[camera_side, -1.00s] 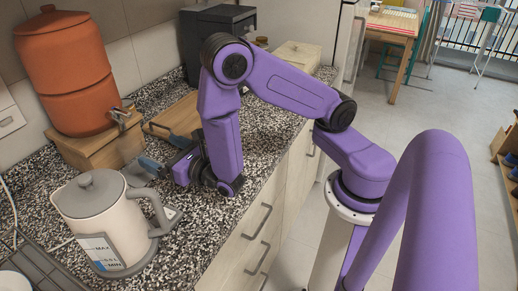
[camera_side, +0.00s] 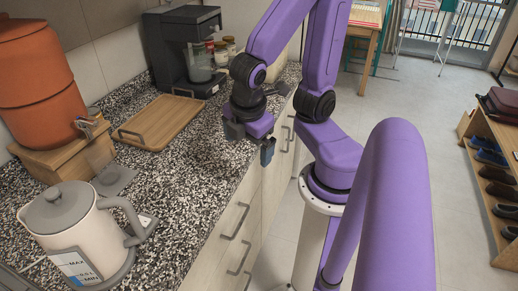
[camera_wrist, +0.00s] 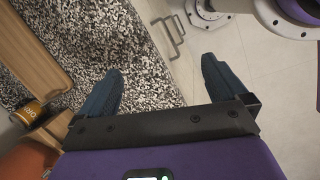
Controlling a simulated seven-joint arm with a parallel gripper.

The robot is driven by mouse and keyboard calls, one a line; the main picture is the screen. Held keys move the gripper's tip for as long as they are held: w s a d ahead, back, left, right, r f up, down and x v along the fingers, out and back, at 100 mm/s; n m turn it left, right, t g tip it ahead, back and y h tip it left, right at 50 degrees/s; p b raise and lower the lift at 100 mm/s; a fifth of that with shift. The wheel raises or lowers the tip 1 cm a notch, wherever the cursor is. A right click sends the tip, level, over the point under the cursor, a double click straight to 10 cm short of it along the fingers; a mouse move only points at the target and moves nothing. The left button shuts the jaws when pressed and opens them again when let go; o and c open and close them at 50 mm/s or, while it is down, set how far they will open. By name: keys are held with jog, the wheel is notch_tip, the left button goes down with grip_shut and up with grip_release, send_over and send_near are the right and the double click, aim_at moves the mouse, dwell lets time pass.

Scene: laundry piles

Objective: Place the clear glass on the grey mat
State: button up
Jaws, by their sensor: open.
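A small grey mat (camera_side: 118,184) lies on the speckled counter between the water dispenser and the kettle. The clear glass (camera_side: 100,158) shows faintly as a see-through shape that appears to stand upright on the mat's back left part; its outline is hard to make out. My gripper (camera_side: 250,143) is well to the right of both, above the counter's front edge, pointing down. In the wrist view my gripper (camera_wrist: 162,85) has its two dark fingers wide apart with nothing between them. I cannot make out the glass or the mat in the wrist view.
A kettle (camera_side: 68,222) stands in front of the mat. An orange water dispenser (camera_side: 40,80) on a wooden stand (camera_side: 62,160) is behind it. A wooden tray (camera_side: 165,118) and a coffee machine (camera_side: 182,50) are farther back. The counter between mat and gripper is clear.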

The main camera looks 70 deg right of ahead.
jog(key=s+a+y, duration=0.1)
jog(key=s, duration=0.1)
jog(key=s+a+r+m+g+y, duration=0.1)
jog(key=a, duration=0.1)
jog(key=shift+s+r+y, duration=0.2)
jog(key=shift+s+y, duration=0.15)
jog(key=shift+y, duration=0.05)
